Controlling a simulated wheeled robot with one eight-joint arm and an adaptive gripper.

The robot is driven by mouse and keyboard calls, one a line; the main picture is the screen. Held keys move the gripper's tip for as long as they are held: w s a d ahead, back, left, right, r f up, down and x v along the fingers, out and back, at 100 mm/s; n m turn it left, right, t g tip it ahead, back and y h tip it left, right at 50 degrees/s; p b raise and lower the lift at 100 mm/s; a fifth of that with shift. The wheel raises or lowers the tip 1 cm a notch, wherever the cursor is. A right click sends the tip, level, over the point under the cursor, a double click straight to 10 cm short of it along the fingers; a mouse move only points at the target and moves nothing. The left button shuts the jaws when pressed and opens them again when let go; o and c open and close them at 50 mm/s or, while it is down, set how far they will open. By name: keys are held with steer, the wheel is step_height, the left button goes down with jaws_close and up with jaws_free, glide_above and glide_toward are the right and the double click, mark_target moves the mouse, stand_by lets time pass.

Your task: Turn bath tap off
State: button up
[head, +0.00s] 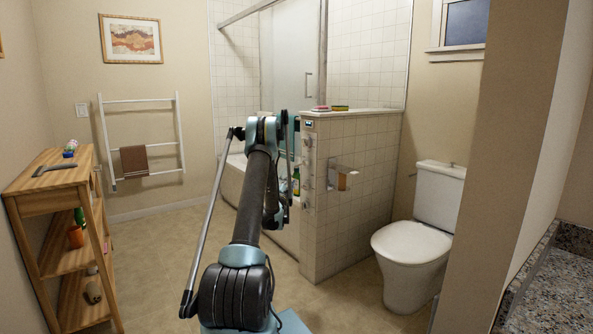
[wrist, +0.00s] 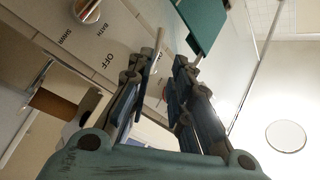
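In the wrist view a pale control panel (wrist: 40,32) carries the words SHWR, BATH, OFF and ON, tilted in the picture. A round shiny metal knob (wrist: 87,10) sits on it by the word BATH. My gripper (wrist: 163,68) is open, its two fingers apart in front of the panel near OFF and ON. A thin pale rod (wrist: 160,42) shows between the fingertips; I cannot tell whether they touch it. In the head view my arm reaches to the end of the tiled half wall (head: 350,190) beside the bathtub (head: 232,180), hiding the fingers and most of the fittings.
A paper holder (head: 343,180) juts from the half wall, with a toilet (head: 418,235) to its right. A wooden shelf (head: 62,205) stands left and a towel rack (head: 141,135) hangs behind it. A wall edge (head: 505,150) is close on the right. The left floor is clear.

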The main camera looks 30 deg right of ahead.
mark_target(297, 166)
steer(key=x, duration=1.7)
steer(key=shift+d, duration=0.25)
jaws_close()
